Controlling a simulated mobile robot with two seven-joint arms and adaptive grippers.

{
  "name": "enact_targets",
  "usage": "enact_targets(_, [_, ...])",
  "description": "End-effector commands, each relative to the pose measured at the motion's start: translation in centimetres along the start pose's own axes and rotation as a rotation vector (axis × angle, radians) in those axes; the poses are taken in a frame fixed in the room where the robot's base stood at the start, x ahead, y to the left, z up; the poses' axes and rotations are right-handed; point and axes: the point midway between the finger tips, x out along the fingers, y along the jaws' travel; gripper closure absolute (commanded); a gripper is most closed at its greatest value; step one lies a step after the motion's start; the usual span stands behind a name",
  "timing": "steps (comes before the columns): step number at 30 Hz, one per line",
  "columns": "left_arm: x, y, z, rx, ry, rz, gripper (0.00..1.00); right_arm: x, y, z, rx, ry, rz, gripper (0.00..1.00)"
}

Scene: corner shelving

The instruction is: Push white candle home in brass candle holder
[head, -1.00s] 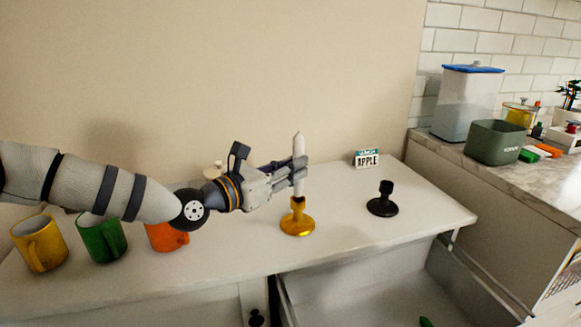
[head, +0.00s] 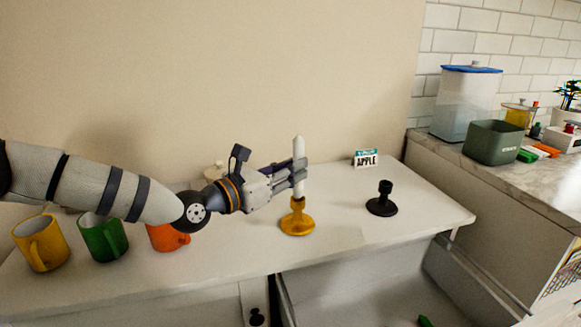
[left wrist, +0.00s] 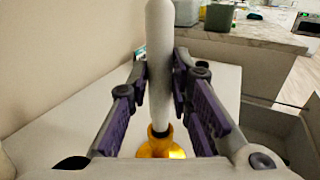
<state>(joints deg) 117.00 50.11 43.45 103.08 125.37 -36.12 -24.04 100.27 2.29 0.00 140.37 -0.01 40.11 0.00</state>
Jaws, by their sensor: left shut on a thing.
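The white candle (head: 298,150) stands upright over the brass candle holder (head: 297,222). It also shows in the left wrist view (left wrist: 160,60), between the purple-padded fingers. My left gripper (head: 299,176) comes in from the left and is shut on the candle around its middle. The candle's lower end meets the cup of the holder, seen in the left wrist view (left wrist: 160,144). I cannot tell how deep the end sits in the cup. The holder's round foot rests on the white shelf top. My right gripper is not in view.
A black candle holder (head: 382,200) stands to the right on the white shelf top (head: 345,225). A small APPLE card box (head: 367,159) is behind it. Yellow (head: 41,243), green (head: 103,237) and orange (head: 167,237) mugs stand at the left. The shelf's front edge is close to the brass holder.

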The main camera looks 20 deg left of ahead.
Motion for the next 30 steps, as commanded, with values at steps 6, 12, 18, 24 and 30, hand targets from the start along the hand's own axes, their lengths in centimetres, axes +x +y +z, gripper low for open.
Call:
enact_targets(6, [0.0,0.0,-0.6,0.000,0.001,-0.001,1.00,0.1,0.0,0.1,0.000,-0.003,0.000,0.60])
enact_targets(12, [0.0,0.0,-1.1,0.000,0.000,-0.001,1.00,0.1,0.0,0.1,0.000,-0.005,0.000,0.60])
enact_targets(18, [0.0,0.0,-1.6,-0.001,0.001,0.000,1.00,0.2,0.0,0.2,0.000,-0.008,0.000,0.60])
enact_targets(24, [0.0,0.0,-2.2,-0.001,0.002,0.000,1.00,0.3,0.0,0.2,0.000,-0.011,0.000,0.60])
enact_targets(30, [0.0,0.0,-2.4,0.000,0.000,0.000,0.65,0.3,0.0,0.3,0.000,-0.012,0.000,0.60])
